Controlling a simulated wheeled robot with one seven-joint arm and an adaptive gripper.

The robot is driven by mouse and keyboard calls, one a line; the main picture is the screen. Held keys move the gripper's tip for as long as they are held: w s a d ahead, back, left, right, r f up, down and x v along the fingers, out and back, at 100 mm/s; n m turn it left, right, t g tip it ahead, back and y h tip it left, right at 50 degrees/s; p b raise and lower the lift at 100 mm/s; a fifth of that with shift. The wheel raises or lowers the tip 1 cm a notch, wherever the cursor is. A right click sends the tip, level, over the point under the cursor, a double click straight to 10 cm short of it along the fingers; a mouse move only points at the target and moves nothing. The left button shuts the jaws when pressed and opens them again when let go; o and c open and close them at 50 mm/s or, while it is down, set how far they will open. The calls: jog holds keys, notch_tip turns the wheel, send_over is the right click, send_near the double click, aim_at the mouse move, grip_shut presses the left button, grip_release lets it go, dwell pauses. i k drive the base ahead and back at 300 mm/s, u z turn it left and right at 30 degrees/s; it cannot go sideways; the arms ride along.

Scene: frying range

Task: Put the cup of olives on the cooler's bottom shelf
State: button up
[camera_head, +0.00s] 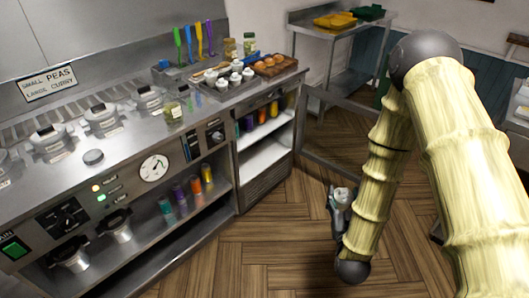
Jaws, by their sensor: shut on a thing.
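My gripper (339,201) is low over the wooden floor, right of the cooler and apart from it. It is shut on a small white cup (343,191), which I take to be the cup of olives. The cup looks upright, but its contents are too small to tell and its lower part is hidden by the gripper. The cooler (265,181) stands open at the right end of the range. Several bottles stand on its upper shelf. Its bottom shelf (263,156) is pale and looks bare where I can see it.
A framed door (345,170) stands swung out from the cooler's right side, behind my gripper. A tray of white cups (233,84) and a board of buns (270,65) sit on the counter above. A steel side table (345,82) stands behind. The floor before the cooler is clear.

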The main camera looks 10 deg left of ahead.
aim_at(250, 165)
jog(key=z, duration=0.15)
jog(key=i, duration=1.35)
jog(key=u, duration=0.7)
